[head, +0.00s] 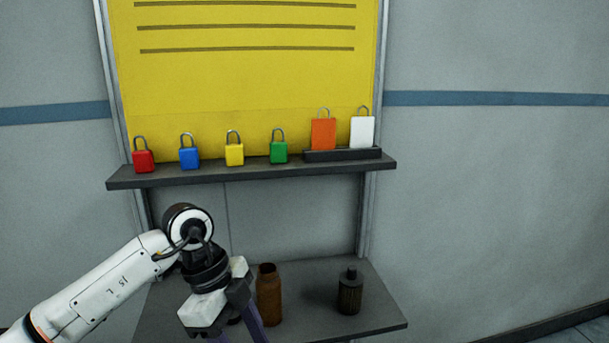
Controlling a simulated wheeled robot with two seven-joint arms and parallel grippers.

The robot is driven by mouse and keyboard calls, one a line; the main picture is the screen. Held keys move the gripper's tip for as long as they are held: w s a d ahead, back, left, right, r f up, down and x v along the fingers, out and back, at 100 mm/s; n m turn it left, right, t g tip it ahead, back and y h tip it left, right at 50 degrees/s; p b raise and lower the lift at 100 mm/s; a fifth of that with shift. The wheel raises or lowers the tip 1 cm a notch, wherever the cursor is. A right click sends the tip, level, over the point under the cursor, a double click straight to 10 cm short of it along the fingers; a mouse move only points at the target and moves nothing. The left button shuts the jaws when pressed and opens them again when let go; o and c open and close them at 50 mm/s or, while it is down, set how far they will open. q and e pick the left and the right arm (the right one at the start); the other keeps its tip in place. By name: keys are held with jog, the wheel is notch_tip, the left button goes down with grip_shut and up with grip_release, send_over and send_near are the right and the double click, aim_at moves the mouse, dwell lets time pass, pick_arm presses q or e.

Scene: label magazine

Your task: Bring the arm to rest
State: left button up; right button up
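My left gripper (243,322) hangs low at the left front, its wrist bent and its fingers pointing down over the lower shelf (376,298). It is seen from behind. My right gripper is not in view.
The upper shelf (240,173) carries red (143,161), blue (189,158), yellow (234,154) and green (279,152) padlocks. A black holder (342,155) bears orange (323,134) and white (362,132) tags. Below stand a brown bottle (269,298) beside my gripper and a dark canister (349,294).

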pick_arm(q)
jog(key=s+d+m+g+h, duration=0.25)
jog(key=s+d+h, duration=0.3)
jog(key=d, duration=0.45)
jog(key=s+d+r+t+h, duration=0.3)
jog(key=d+r+h, duration=0.45)
jog(key=h, duration=0.25)
jog(key=w+a+f+n+t+y, duration=0.2)
jog(key=w+a+n+t, duration=0.45)
jog(key=n+t, duration=0.7)
jog(key=a+f+n+t+y, duration=0.45)
jog(key=a+f+y, duration=0.35)
jog(key=f, duration=0.2)
jog(key=s+a+f+n+g+y, duration=0.1)
jog(key=s+a+f+g+y, duration=0.2)
jog(key=s+f, duration=0.5)
jog(key=s+a+f+n+g+y+p, duration=0.1)
jog(key=s+a+f+n+g+y, duration=0.1)
jog(key=s+a+f+g, duration=0.3)
jog(key=s+a+f+y, duration=0.1)
jog(key=s+f, duration=0.3)
jog(key=f, duration=0.4)
jog(key=shift+s+a+g, duration=0.2)
jog(key=shift+s+g, duration=0.1)
jog(key=shift+g, duration=0.05)
